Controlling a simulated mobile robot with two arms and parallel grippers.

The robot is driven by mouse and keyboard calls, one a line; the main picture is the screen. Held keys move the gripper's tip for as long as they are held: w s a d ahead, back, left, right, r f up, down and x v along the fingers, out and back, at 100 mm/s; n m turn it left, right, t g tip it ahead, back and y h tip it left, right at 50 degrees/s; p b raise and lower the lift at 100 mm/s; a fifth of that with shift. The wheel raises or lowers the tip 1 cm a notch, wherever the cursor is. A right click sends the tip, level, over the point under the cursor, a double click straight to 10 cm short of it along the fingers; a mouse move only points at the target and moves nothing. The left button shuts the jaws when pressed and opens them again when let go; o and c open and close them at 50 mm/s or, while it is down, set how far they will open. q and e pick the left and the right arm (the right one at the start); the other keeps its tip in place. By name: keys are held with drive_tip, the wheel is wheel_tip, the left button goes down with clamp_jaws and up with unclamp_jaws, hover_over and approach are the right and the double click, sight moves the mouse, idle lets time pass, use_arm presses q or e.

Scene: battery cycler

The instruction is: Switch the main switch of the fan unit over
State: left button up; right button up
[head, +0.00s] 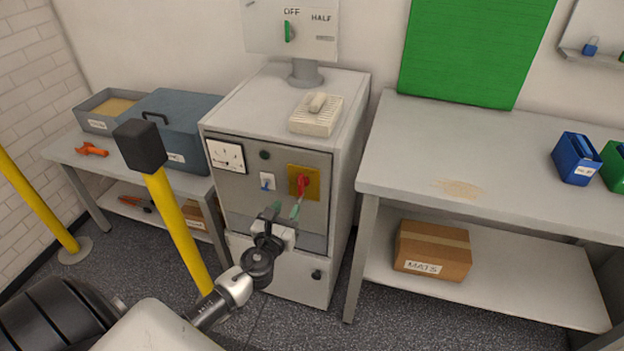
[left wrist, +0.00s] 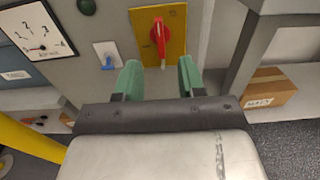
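The grey cabinet (head: 285,115) stands in the middle of the head view. On its front panel a red rotary handle (head: 304,183) sits on a yellow plate (head: 291,186). In the left wrist view the red handle (left wrist: 160,38) points roughly up and down on the yellow plate (left wrist: 178,30). My left gripper (head: 285,212), with green fingers, is open and empty, just below and in front of the plate. In the left wrist view the gripper (left wrist: 159,80) has its fingers apart, either side of the handle's line, not touching it. My right gripper is not in view.
Left of the plate are a small blue-levered switch (head: 267,182), a dark green round lamp or button (head: 264,154) and a dial gauge (head: 226,156). A sign with a green pointer (head: 288,31) stands on top. A yellow post (head: 178,232) stands left; a bench (head: 400,150) right.

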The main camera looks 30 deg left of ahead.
sight(299, 184)
use_arm(q)
drive_tip(key=x, duration=1)
drive_tip(key=shift+s+a+f+b, duration=0.1)
drive_tip(key=shift+b, duration=0.2)
clamp_jaws()
